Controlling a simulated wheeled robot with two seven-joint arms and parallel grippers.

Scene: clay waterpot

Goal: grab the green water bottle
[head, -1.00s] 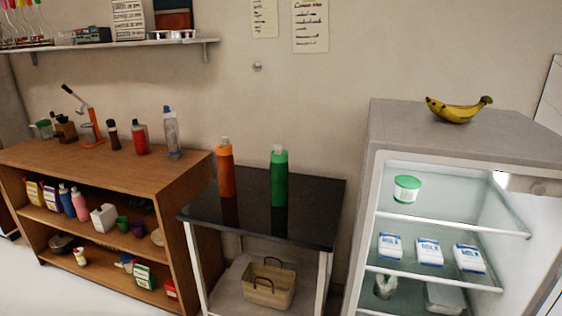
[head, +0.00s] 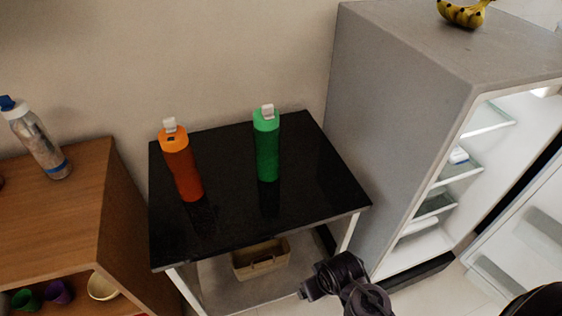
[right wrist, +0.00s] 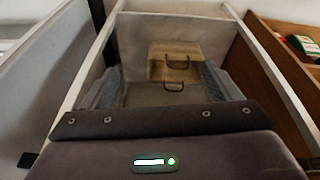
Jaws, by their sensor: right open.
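The green water bottle (head: 267,145) stands upright on the black tabletop (head: 320,185) in the head view, with a white cap on top. My right arm comes in at the bottom of the head view, its dark wrist low in front of the table and apart from the bottle. In the right wrist view my right gripper (right wrist: 160,90) is open, its two grey fingers spread with nothing held between them. It faces the table's lower shelf, and the green bottle does not show there. My left gripper is not in view.
An orange bottle (head: 182,165) stands left of the green one on the same table. A basket (head: 262,260) sits on the lower shelf. A wooden shelf unit (head: 70,215) is at left, and a fridge (head: 395,130) with its door open is at right.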

